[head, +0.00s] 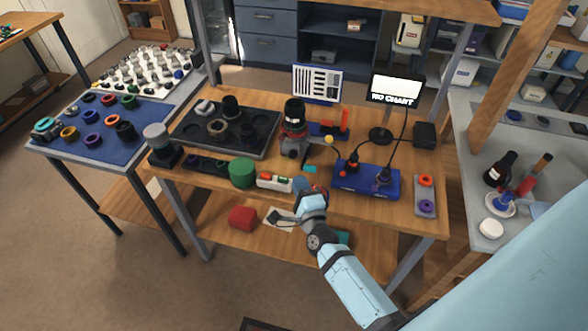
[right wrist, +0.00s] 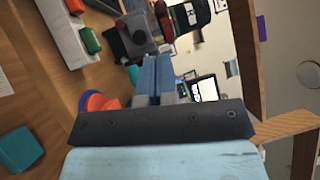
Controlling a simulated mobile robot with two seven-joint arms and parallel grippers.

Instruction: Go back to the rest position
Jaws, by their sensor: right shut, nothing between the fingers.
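My right gripper (head: 301,185) hangs at the front edge of the wooden workbench (head: 290,194), in front of the lens stand. Its blue fingers (right wrist: 157,76) are pressed together in the right wrist view, with nothing between them. The black lens with a red ring (head: 294,114) stands upright in a grey holder (head: 293,146) behind the gripper, apart from it. My left gripper shows in neither view.
A blue box with cables (head: 365,181) is right of the gripper. A white tray (head: 273,183) and green cylinder (head: 242,172) are left. A red block (head: 242,217) lies on the lower shelf. The "NO CHART" screen (head: 396,88) stands behind.

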